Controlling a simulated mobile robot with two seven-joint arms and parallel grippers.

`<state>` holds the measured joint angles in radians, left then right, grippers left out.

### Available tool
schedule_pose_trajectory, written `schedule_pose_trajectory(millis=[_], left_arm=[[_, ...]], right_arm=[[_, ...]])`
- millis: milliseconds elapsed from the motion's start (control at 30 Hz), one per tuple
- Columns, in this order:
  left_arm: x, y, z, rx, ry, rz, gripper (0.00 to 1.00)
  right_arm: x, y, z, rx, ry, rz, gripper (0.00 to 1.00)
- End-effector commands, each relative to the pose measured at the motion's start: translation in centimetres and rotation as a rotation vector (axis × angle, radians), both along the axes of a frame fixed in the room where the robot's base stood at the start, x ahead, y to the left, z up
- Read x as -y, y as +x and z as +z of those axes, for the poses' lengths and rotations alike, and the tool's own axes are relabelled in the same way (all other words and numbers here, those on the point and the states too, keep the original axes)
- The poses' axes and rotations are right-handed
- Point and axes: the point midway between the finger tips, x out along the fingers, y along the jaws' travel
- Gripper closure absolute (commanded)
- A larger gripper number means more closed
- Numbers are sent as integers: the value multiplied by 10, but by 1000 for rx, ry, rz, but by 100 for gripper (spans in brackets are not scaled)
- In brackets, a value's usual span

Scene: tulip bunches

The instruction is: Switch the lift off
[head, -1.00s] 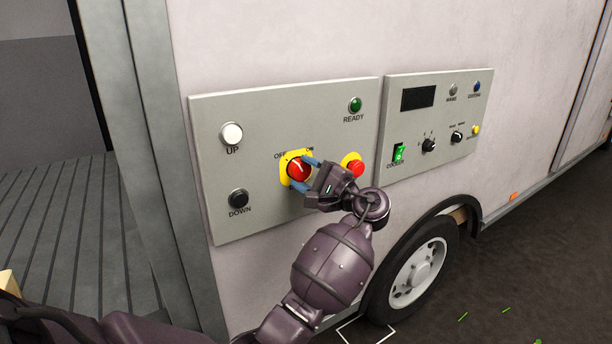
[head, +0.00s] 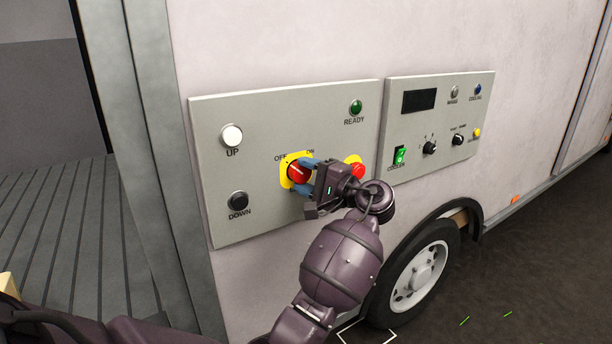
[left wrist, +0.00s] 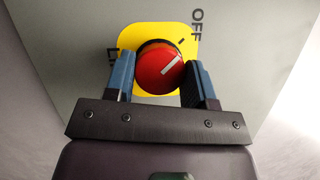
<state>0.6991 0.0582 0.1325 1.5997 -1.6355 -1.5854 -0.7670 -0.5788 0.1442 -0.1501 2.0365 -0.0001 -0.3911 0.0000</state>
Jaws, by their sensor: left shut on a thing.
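The lift switch is a red rotary knob (head: 298,172) on a yellow plate (head: 286,182), between the OFF and ON labels on the left grey panel. In the left wrist view the knob (left wrist: 160,68) carries a white line pointing to the upper right, roughly toward the OFF lettering (left wrist: 197,24). My left gripper (head: 308,176) is shut on the knob, with one blue finger on each side of it. The fingers also flank it in the left wrist view (left wrist: 158,78). The far label is partly hidden by a finger. My right gripper is not in view.
A red button (head: 357,170) on yellow sits just right of my gripper, partly covered by it. The UP button (head: 232,135), DOWN button (head: 238,199) and dark green READY lamp (head: 355,107) share the panel. A second panel (head: 440,110) with a lit green switch (head: 400,155) lies to the right.

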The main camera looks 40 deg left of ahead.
Motion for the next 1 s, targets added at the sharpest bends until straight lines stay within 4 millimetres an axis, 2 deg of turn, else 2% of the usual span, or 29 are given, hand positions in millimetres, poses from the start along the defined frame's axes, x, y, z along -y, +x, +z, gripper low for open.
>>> schedule_pose_trajectory(millis=[100, 133, 267, 533, 667, 767, 1000], left_arm=[[0, 0, -1, 0, -2, 0, 74], [0, 0, -1, 0, -2, 0, 45], [0, 0, -1, 0, -1, 0, 25], [0, 0, 0, 0, 0, 0, 24], [7, 0, -1, -1, -2, -2, 24], [20, 0, -2, -1, -2, -1, 24], [64, 0, -6, -2, -1, -3, 24]], right_arm=[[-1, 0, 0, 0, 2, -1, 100], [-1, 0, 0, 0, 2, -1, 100], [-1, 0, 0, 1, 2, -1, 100], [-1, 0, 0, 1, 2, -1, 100], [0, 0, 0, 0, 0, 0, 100], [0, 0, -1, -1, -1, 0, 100], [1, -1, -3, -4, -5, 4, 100]])
